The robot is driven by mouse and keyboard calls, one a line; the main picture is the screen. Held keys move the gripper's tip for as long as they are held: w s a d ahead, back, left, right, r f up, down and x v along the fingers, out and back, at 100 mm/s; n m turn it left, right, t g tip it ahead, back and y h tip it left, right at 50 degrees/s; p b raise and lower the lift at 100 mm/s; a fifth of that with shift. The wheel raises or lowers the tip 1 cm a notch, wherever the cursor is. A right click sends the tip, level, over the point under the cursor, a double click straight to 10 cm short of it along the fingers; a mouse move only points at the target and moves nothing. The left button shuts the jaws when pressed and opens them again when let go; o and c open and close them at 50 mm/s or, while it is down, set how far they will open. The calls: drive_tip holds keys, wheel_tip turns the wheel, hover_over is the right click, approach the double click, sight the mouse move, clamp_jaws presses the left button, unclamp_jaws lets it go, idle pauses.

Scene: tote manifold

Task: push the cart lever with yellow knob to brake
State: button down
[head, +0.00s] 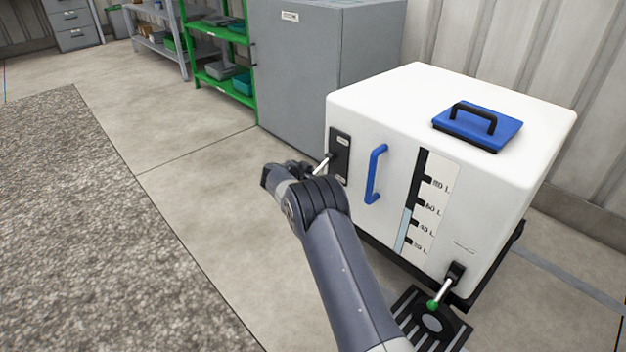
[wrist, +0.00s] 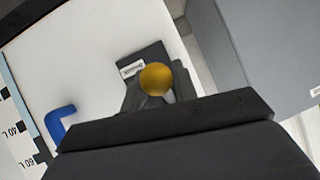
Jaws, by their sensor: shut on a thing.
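The yellow knob (wrist: 156,79) of the cart lever shows at the middle of the wrist view, at my gripper (wrist: 152,97). My gripper is shut on the lever at or just by the knob; the fingers are partly hidden behind the gripper body. In the head view the lever's metal rod (head: 322,165) runs from a dark plate (head: 339,157) on the cart's left front to my gripper (head: 304,170). The knob is hidden there by my gripper. The dark plate also shows in the wrist view (wrist: 146,58), with a pale label too blurred to read. The white cart (head: 400,100) stands at the right.
A blue handle (head: 375,173) sits right of the lever plate. A second lever with a green knob (head: 432,304) is low on the cart's front right, above a black pedal plate (head: 410,312). A grey cabinet (head: 300,75) stands behind. Floor (head: 190,200) at left is clear.

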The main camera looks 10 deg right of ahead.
drive_tip(key=shift+w+d+f+t+h, duration=0.2)
drive_tip(key=shift+d+f+t+h, duration=0.1)
drive_tip(key=shift+f+t+h, duration=0.45)
drive_tip(key=c, duration=1.4)
unclamp_jaws()
drive_tip(key=shift+c, duration=0.2)
drive_tip(key=shift+s+a+r, duration=0.15)
drive_tip(key=shift+a, duration=0.1)
drive_tip(key=p+v, duration=0.3)
drive_tip(key=v, duration=0.7)
